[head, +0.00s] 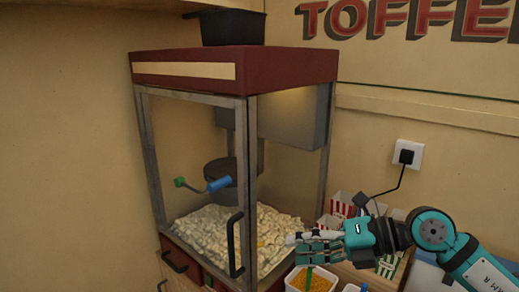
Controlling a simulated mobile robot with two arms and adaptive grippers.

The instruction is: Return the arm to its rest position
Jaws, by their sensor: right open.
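My right gripper (300,241) is at the lower right, at the end of the teal and grey arm that comes in from the right. Its fingers point left, in front of the popcorn machine's right side and above a white tub of yellow kernels (313,281). It is open, and I see nothing held in it. A thin green piece stands in the tub just below the fingers; I cannot tell whether they touch. My left gripper is not in view.
The popcorn machine (234,70) has a red top, popcorn (225,236) inside and a black door handle close to my gripper. Striped boxes (341,205) stand behind my wrist. A plugged socket (408,157) is on the wall. The space above my arm looks clear.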

